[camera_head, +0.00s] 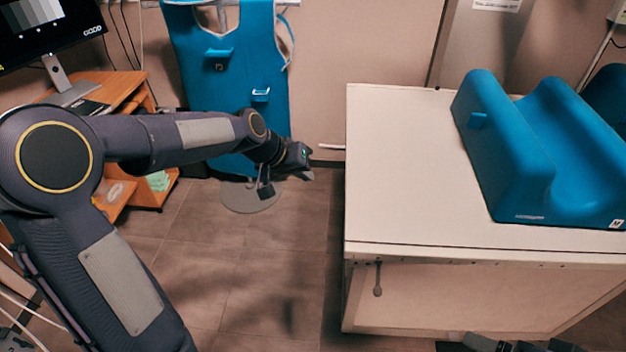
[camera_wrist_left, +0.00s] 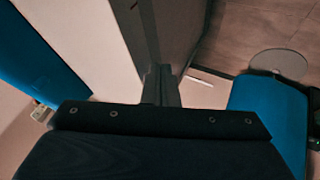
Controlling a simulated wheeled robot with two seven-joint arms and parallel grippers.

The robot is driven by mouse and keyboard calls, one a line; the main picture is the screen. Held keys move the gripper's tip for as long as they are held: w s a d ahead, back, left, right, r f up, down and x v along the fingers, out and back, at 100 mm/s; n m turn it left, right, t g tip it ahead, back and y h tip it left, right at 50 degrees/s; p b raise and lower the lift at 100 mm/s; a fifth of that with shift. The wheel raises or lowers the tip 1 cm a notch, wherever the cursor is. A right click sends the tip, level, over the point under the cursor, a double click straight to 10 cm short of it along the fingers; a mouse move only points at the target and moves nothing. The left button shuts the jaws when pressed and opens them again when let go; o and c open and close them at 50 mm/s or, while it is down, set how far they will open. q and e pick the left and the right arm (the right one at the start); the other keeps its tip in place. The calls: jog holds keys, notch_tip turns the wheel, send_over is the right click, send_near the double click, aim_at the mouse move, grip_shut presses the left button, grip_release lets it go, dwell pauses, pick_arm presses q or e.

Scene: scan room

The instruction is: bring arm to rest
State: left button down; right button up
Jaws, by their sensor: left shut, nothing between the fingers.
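My left arm reaches in from the left in the head view, bent at the elbow. Its gripper (camera_head: 301,161) is shut and empty, held in the air over the floor, left of the white table. In the left wrist view the shut fingers (camera_wrist_left: 163,86) point away from the camera, with nothing between them. The tips of my right gripper (camera_head: 512,345) show only partly at the bottom edge of the head view, and their opening is not clear.
A white table (camera_head: 400,215) stands at the right with blue padded supports (camera_head: 505,150) on it. A blue apron (camera_head: 235,80) hangs behind my left gripper. A wooden desk (camera_head: 125,90) with a monitor (camera_head: 45,28) is at the left. Tiled floor (camera_head: 270,290) is clear between.

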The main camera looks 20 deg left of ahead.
pick_arm(q)
jog(key=s+a+r+p, duration=0.1)
jog(key=s+r, duration=0.3)
jog(key=s, duration=0.4)
jog(key=s+a+r+p, duration=0.1)
jog(key=s+r+p, duration=0.1)
jog(key=s+r, duration=0.35)
pick_arm(e)
notch_tip(320, 180, up, 4)
jog(key=shift+r+p, duration=0.2)
jog(key=shift+p, duration=0.55)
pick_arm(q)
jog(key=s+d+f, duration=0.1)
jog(key=s, duration=0.6)
jog(key=s+d+f, duration=0.1)
jog(key=s+f, duration=0.1)
jog(key=s, duration=0.6)
jog(key=shift+f+y, duration=0.25)
jog(key=shift+y, duration=0.15)
